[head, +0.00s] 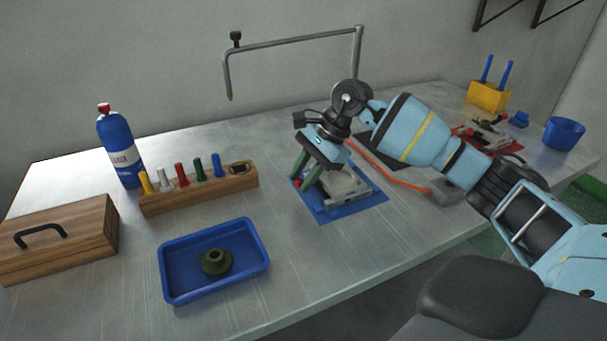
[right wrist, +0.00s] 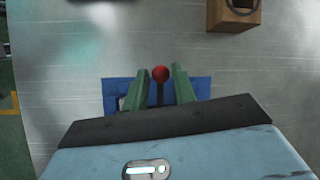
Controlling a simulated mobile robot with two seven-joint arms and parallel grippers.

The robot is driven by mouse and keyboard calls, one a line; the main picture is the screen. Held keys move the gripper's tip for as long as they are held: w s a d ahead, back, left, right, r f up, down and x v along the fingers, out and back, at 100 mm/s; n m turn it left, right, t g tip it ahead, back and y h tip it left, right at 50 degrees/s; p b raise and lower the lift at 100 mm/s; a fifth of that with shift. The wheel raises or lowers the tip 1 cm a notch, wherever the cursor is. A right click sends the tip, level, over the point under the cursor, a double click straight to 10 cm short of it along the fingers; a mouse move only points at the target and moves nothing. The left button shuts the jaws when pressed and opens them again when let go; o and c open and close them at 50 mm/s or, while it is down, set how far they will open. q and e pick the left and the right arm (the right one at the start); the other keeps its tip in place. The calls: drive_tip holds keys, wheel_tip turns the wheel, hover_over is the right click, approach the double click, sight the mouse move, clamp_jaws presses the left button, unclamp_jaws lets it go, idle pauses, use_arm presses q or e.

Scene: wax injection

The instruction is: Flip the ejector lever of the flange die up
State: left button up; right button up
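A grey metal die (head: 347,188) sits on a blue mat (head: 342,211) near the middle of the table. Its lever ends in a red knob (head: 297,183); in the right wrist view the red knob (right wrist: 160,73) and dark stem show between my fingers. My right gripper (head: 303,180) points down at the die's left side, and its two green fingers (right wrist: 157,82) stand apart on either side of the knob, with gaps visible. The palm hides most of the die in the wrist view. My left gripper is not in view.
A blue tray (head: 178,289) holds a dark green flanged piece (head: 216,262). A wooden rack (head: 240,182) with coloured pegs stands behind it. A second die sits on a red mat (head: 466,131) at the right. An orange cable (head: 388,177) runs behind the blue mat.

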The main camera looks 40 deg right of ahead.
drive_tip(key=shift+o, duration=1.2)
drive_tip(key=v, duration=0.8)
drive_tip(key=shift+f, duration=0.1)
